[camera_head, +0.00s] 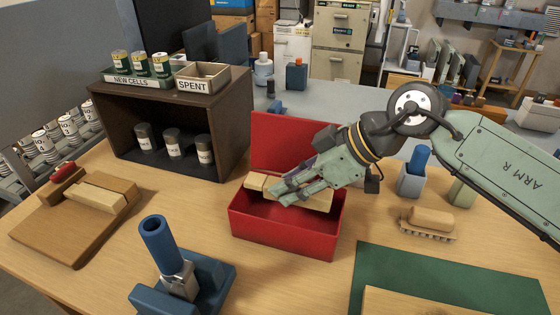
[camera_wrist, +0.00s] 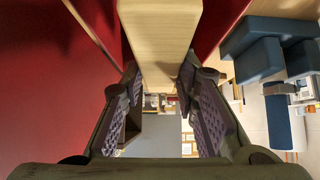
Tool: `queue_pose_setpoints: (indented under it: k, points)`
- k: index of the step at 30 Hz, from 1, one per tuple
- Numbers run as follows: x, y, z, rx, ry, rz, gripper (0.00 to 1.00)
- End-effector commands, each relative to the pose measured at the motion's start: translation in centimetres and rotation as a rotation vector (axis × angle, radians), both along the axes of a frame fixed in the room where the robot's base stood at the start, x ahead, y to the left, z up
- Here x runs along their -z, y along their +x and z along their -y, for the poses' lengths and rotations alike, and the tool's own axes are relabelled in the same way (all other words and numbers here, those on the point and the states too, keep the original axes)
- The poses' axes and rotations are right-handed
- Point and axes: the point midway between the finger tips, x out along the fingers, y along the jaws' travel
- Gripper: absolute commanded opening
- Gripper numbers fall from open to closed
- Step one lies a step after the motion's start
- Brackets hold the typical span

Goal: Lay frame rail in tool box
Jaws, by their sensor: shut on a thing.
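A red tool box (camera_head: 280,239) stands on the table with its lid (camera_head: 290,143) raised at the back. My gripper (camera_head: 280,192) is over the box opening, shut on a pale wooden frame rail (camera_head: 317,201). The rail lies roughly level across the opening, its left end near the left rim. I cannot tell whether it touches the box. In the wrist view the rail (camera_wrist: 160,35) runs between the two fingers, with red box surfaces on both sides. The fingers hide part of the rail in the head view.
A dark shelf unit (camera_head: 225,135) with cans stands behind left. A blue clamp-like fixture (camera_head: 180,275) is at the front. A brown board (camera_head: 75,225) lies at left.

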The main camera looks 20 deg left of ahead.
Motion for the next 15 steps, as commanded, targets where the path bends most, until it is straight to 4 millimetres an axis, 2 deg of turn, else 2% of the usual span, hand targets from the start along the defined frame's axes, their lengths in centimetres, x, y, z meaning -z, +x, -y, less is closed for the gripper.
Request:
queue_pose_setpoints:
  k: [8, 15]
  points:
    - [0.9, -0.1, 0.4, 0.009, -0.013, -0.001, 0.00]
    - [3.1, -0.2, 0.3, 0.008, -0.012, -0.001, 0.00]
